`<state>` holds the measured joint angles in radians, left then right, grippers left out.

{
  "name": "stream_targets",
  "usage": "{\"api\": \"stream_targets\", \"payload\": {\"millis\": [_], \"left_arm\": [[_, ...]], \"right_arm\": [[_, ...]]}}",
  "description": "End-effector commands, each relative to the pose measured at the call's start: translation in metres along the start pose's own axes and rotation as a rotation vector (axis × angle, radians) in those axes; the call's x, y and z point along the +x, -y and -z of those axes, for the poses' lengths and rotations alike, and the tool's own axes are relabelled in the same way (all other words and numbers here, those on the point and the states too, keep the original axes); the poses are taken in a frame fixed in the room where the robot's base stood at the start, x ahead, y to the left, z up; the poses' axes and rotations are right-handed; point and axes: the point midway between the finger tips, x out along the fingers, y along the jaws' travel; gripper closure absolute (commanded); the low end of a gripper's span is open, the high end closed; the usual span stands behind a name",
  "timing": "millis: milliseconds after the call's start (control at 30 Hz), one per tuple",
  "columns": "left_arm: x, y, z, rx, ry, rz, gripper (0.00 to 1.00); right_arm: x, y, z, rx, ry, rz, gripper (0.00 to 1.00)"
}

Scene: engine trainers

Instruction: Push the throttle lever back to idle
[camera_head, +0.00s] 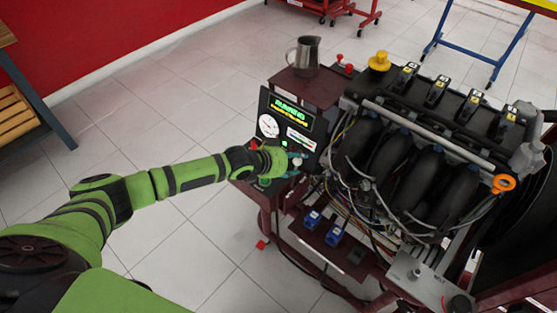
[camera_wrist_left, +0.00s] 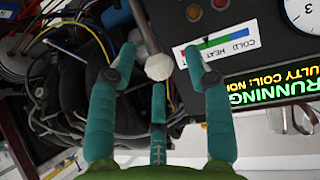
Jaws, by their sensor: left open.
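The throttle lever shows in the left wrist view as a grey rod ending in a round white knob (camera_wrist_left: 159,67). The pale knob (camera_head: 297,162) also shows in the head view, at the lower right of the control panel (camera_head: 268,108). My left gripper (camera_head: 289,164) is at the panel's lower edge, with its arm reaching in from the left. In the left wrist view its teal fingers (camera_wrist_left: 164,72) are spread, with the knob in the gap between them. I cannot tell whether any finger touches the knob. My right gripper is not in view.
The engine (camera_head: 400,150) with hoses and wires stands right of the panel. A metal jug (camera_head: 305,56) stands on top of the panel box. A yellow cap (camera_head: 379,61) and an orange ring (camera_head: 503,183) are on the engine. The tiled floor left of the panel is clear.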

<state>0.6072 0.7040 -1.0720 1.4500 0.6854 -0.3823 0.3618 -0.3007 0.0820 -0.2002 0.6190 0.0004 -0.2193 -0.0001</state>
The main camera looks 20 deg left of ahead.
Motion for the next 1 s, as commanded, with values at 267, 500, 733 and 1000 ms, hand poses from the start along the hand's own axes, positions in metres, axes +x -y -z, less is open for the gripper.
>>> {"api": "stream_targets", "payload": {"millis": [267, 500, 733, 1000], "left_arm": [[-0.055, 0.002, -0.001, 0.003, 0.001, 0.002, 0.5], [-0.09, 0.001, 0.0, 0.004, 0.001, 0.003, 0.5], [-0.099, 0.0, 0.001, 0.003, 0.001, 0.002, 0.5], [-0.099, 0.001, 0.001, 0.003, 0.001, 0.002, 0.5]], "right_arm": [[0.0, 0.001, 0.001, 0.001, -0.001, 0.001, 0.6], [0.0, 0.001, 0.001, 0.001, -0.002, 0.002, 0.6], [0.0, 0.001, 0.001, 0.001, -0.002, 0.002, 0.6], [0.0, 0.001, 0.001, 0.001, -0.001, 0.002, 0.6]]}}
